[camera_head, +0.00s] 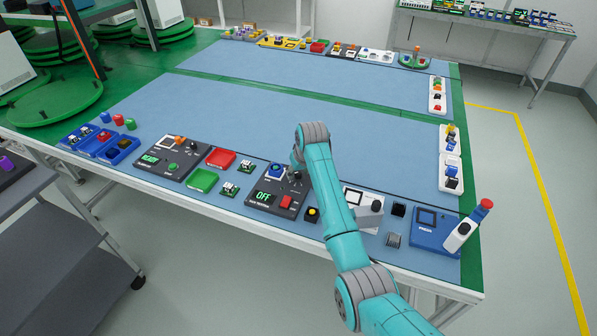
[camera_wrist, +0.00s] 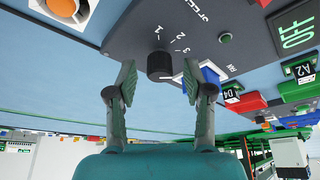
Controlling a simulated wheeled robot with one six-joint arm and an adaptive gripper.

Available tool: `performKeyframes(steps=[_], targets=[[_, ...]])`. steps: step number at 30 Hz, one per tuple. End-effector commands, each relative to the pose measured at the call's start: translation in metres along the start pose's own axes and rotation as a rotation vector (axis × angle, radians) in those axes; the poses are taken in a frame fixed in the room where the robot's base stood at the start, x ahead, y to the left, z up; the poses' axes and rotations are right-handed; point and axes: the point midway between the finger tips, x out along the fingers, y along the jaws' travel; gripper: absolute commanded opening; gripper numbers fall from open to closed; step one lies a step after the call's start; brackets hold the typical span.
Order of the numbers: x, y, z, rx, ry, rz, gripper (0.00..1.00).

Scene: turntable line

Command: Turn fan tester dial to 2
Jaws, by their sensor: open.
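The fan tester (camera_head: 258,208) is a dark box near the front edge of the table, left of my arm, with an OFF display that also shows in the wrist view (camera_wrist: 297,35). In the wrist view its black dial (camera_wrist: 159,63) stands on the dark panel, with the numbers 1, 2 and 3 beside it. A pale mark shows at the dial's near edge; I cannot tell which setting it gives. My gripper (camera_wrist: 159,72) is open, with one finger on each side of the dial and visible space beside it. In the head view my arm largely hides the gripper.
A red button (camera_head: 286,201) is on the tester's front. A red tray (camera_head: 220,158), a green tray (camera_head: 202,181) and small boards lie to its left. A yellow-topped black button (camera_head: 312,214) and a grey device (camera_head: 367,206) are to its right.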

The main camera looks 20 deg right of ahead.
Motion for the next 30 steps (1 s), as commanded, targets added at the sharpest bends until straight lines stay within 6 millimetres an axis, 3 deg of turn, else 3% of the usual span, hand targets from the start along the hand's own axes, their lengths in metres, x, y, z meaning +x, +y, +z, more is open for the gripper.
performKeyframes(steps=[4, 10, 20, 30], targets=[[-0.0002, 0.0000, 0.0000, 0.000, 0.000, 0.000, 0.49], [-0.0003, 0.0000, 0.0000, 0.000, 0.000, 0.000, 0.00], [-0.0003, 0.0002, 0.0001, -0.023, -0.001, -0.011, 0.00], [-0.0004, 0.0022, 0.0001, -0.205, -0.002, -0.086, 0.00]])
